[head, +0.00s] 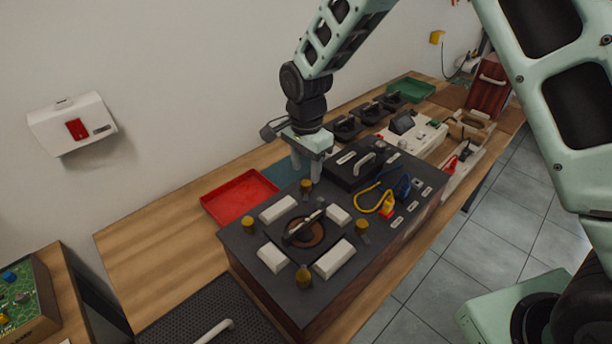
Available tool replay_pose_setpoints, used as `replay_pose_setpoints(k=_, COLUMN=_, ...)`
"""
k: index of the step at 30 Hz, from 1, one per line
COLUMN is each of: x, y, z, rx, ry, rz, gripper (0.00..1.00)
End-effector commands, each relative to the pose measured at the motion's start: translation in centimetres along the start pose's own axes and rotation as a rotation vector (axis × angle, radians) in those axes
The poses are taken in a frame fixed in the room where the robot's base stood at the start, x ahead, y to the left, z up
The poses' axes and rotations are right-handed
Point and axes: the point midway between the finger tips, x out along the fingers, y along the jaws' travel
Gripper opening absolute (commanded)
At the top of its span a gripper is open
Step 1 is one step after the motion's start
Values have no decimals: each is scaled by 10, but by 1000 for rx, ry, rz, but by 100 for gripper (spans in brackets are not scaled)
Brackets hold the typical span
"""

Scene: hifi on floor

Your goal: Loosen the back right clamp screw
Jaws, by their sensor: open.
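White clamp blocks surround the disc. Brass clamp screws stand around it: one at the back (306,187), one at left (248,223), one at right (361,227) and one at the front (303,279). Which one the task calls back right I cannot tell for sure. My gripper (307,173) points down, open, with its fingers just above and behind the back screw in the picture. Whether it touches the screw I cannot tell. Nothing shows between the fingers.
On the same box are a black lidded part with a grey handle (366,163), a yellow cable (368,203) and a blue connector (402,187). A red tray (240,197) lies left, a green tray (411,89) far back. The wooden bench (150,245) is clear at left.

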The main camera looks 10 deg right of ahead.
Motion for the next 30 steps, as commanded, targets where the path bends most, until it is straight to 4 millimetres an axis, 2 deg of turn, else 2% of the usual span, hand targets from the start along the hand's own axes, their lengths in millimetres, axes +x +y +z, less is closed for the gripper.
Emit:
replay_pose_setpoints(k=3, x=19, y=1, z=0, rx=0, ry=-1, rz=4, gripper=45)
replay_pose_setpoints(k=9, x=39, y=0, z=0, rx=-1, ry=-1, rz=1, gripper=45)
replay_pose_setpoints(k=20, x=43, y=0, z=0, rx=-1, ry=0, rz=-1, gripper=45)
replay_pose_setpoints(k=24, x=43, y=0, z=0, rx=-1, ry=0, rz=-1, gripper=6)
replay_pose_setpoints(k=25, x=43, y=0, z=0, rx=-1, ry=0, rz=-1, gripper=0)
replay_pose_setpoints(k=30, x=43, y=0, z=0, rx=-4, ry=0, rz=-1, gripper=0)
